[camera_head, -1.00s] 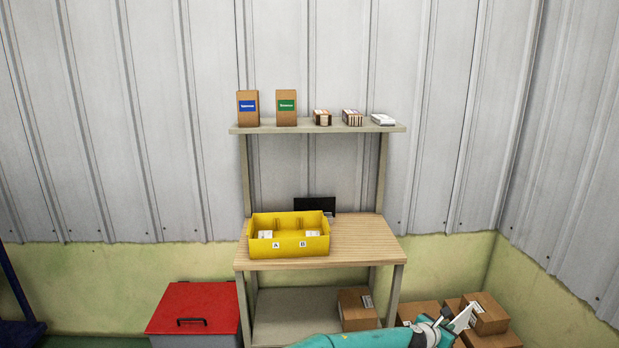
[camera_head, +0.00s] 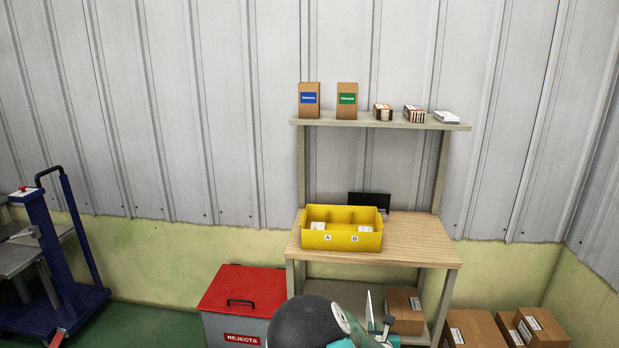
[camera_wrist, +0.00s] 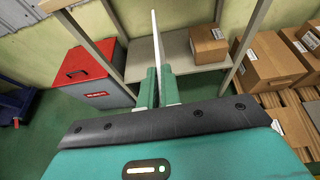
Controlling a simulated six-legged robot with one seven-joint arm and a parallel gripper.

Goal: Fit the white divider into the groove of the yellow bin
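My gripper (camera_wrist: 158,86) is shut on the white divider (camera_wrist: 157,45), a thin plate seen nearly edge-on in the wrist view. In the head view the divider (camera_head: 370,307) stands roughly upright, below and in front of the bin and apart from it. My arm hides part of the gripper there.
The bench top (camera_head: 420,250) is clear right of the bin; a dark screen (camera_head: 369,200) stands behind it. A shelf (camera_head: 380,122) above holds several boxes. A red-lidded rejects box (camera_head: 245,287) stands left, cartons (camera_head: 470,327) right, and a blue cart (camera_head: 75,295) far left.

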